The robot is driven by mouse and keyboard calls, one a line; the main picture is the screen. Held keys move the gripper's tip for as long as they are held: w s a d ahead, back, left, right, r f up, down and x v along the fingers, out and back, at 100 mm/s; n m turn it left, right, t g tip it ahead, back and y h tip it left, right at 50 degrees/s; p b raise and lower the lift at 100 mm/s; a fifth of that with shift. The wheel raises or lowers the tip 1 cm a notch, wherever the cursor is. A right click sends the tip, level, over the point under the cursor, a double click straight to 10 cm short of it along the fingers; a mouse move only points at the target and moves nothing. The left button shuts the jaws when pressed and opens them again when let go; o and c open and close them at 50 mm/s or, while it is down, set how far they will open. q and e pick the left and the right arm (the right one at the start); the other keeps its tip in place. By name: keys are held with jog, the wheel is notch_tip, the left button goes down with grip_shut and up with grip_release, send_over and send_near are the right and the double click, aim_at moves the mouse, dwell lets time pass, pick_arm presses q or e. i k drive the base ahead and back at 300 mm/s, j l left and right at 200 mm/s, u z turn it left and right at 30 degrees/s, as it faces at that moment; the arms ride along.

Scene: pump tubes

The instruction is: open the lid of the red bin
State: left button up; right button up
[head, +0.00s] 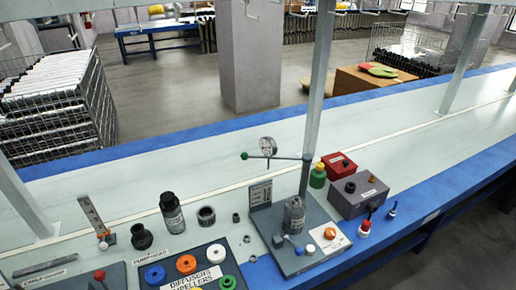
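The red bin (337,165) appears as a small red box on the right part of the workbench, behind a similar grey box. Neither of my grippers shows in the head view.
Small bottles (364,228) stand in front. The bench behind is clear.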

aim_at(339, 162)
jog(key=l+u, duration=0.1)
jog(key=u, duration=0.25)
jog(key=l+u, duration=0.25)
jog(key=l, duration=0.2)
jog(key=l+u, duration=0.3)
jog(key=k+l+u, duration=0.1)
jog(key=l, duration=0.4)
jog(key=k+l+u, duration=0.1)
jog(key=l, duration=0.4)
jog(key=k+l, duration=0.1)
jog(key=l, duration=0.35)
jog(key=k+l, duration=0.1)
jog(key=l, duration=0.35)
jog(key=l+u, duration=0.1)
jog(key=l, duration=0.35)
jog(key=k+l, duration=0.15)
jog(key=l, duration=0.3)
